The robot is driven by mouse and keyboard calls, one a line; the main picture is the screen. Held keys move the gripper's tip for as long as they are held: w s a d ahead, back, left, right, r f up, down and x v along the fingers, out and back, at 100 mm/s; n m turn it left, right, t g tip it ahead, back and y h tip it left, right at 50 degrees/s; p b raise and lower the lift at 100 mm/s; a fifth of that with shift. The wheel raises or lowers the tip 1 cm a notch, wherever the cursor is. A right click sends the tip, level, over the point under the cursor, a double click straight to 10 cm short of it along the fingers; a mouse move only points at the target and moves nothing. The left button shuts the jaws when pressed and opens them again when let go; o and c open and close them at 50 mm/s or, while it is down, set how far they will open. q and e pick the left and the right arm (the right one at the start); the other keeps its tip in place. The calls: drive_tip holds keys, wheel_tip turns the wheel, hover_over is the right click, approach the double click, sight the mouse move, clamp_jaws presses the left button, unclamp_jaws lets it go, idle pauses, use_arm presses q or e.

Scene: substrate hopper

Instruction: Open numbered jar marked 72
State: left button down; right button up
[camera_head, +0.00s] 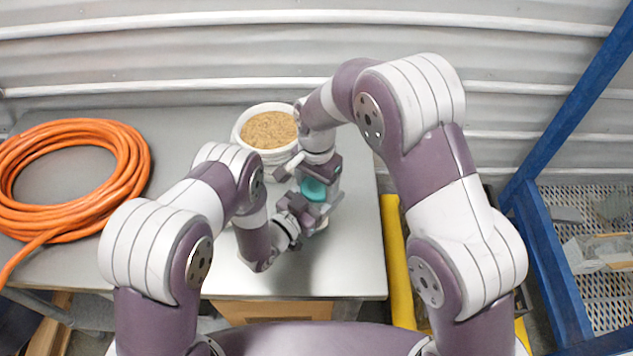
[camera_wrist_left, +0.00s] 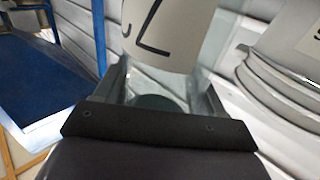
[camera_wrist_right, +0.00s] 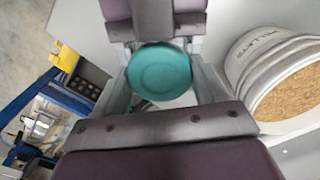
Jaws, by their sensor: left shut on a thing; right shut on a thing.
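The jar shows a teal lid (camera_head: 313,189) in the head view, and the lid is seen from above in the right wrist view (camera_wrist_right: 160,71). My right gripper (camera_head: 316,184) is shut on the lid. My left gripper (camera_head: 309,211) is shut on the jar body just below. The grippers hide most of the jar, and I cannot tell whether the lid is apart from the body.
A white bucket of tan pellets (camera_head: 268,129) stands behind the grippers on the grey table (camera_head: 345,270). A coiled orange hose (camera_head: 75,133) lies at the left. A blue frame (camera_head: 550,255) with a mesh tray is at the right, beyond a yellow bar (camera_head: 396,255). The table's front is clear.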

drive_tip(key=n, duration=0.4)
drive_tip(key=shift+n, duration=0.4)
